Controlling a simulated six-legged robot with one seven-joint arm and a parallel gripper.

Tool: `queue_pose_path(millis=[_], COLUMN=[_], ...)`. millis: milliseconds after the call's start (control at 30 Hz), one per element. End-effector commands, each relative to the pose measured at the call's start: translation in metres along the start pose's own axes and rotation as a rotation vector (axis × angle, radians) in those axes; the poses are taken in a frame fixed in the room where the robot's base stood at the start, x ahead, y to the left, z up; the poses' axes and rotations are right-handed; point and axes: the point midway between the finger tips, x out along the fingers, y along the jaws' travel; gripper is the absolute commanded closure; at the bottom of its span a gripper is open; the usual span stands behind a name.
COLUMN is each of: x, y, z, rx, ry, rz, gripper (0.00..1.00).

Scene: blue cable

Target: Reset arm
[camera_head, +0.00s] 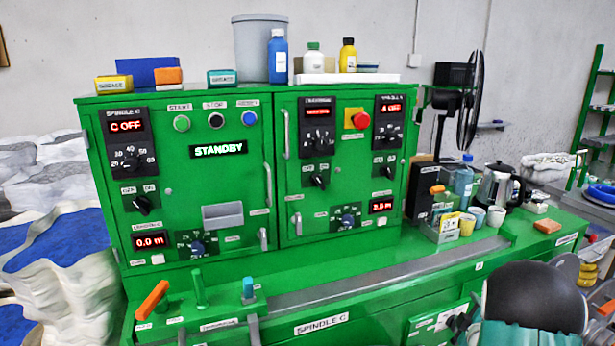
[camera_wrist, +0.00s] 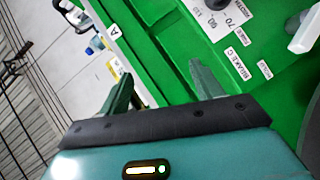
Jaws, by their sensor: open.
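My gripper (camera_wrist: 163,85) shows in the wrist view with its two green fingers spread apart. It is open, and nothing is held between the fingers. I cannot tell the exact gap between the fingertips and the panel. In the head view, part of my arm, dark and teal, fills the lower right corner, and I cannot make out the fingertips there.
A green control cabinet (camera_head: 184,252) reading "STANDBY" stands on a green bench (camera_head: 400,319). Levers, including an orange one (camera_head: 152,300), rise from the bench's front left. Cups, a blue bottle (camera_head: 463,180) and a kettle (camera_head: 497,186) stand at the right, near a black fan (camera_head: 470,100).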

Motion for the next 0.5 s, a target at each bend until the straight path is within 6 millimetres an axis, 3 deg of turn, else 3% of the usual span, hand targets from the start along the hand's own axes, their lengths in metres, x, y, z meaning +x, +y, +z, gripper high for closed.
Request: queue_pose_path(millis=[33,200,367,500], x=[-0.007,-0.036,-0.076,-0.119], y=[0.016,0.048,0.068,0.079], z=[-0.016,-0.058,-0.098,-0.130], rx=[0.041,0.200,0.350,0.477], ry=[-0.013,-0.084,-0.145,-0.199], rz=[-0.011,-0.086,-0.162,-0.233], gripper=[0.35,0.35,0.35,0.35])
